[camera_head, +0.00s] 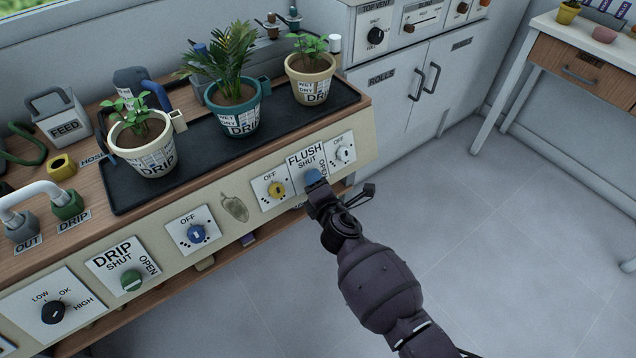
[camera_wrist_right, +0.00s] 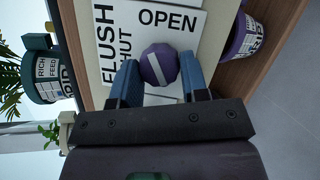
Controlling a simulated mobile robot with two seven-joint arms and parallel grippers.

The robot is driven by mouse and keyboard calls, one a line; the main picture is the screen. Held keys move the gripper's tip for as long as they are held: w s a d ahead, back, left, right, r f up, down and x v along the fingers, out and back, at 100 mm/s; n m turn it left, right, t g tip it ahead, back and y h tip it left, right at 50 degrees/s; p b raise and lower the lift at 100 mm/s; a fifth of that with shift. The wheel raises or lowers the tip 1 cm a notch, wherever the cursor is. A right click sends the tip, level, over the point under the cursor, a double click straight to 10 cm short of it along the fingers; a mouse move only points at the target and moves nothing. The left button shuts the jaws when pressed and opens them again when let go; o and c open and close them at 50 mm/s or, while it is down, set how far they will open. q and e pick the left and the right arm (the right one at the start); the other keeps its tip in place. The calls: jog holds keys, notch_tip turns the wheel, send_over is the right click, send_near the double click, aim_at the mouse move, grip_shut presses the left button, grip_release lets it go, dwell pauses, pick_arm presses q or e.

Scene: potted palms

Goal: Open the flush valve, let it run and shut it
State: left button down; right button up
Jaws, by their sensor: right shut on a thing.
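The flush valve's plate (camera_head: 300,158) is on the sloping front panel, marked FLUSH, SHUT and OPEN. Its purple knob (camera_wrist_right: 159,66) shows in the right wrist view, with a white stripe lying aslant, not squarely at either label. My right gripper (camera_head: 314,180) is at this plate, and its blue fingers (camera_wrist_right: 158,84) are closed on both sides of the knob. In the head view the gripper hides most of the knob. My left gripper is not in view.
Dials with OFF labels (camera_head: 274,189) (camera_head: 343,150) flank the flush plate. The green drip knob (camera_head: 131,280) is further left. Potted plants stand on the black tray (camera_head: 300,133) above. A purple pot (camera_wrist_right: 246,38) is below the panel. The floor (camera_head: 490,250) at right is clear.

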jog(key=shift+w+r+m+h+p, duration=0.1)
jog(key=shift+r+m+h+p, duration=0.3)
jog(key=shift+m, duration=0.5)
jog(key=shift+m+g+p, duration=0.4)
jog(key=shift+m+p, duration=0.25)
jog(key=shift+m, duration=0.95)
pick_arm(q)
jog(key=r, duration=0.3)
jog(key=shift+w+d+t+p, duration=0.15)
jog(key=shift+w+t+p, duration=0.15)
jog(key=shift+p, duration=0.1)
pick_arm(e)
jog(key=shift+f+m+g, duration=0.1)
jog(key=shift+m+g, duration=0.2)
jog(key=shift+f, duration=0.1)
jog(key=o, duration=0.9)
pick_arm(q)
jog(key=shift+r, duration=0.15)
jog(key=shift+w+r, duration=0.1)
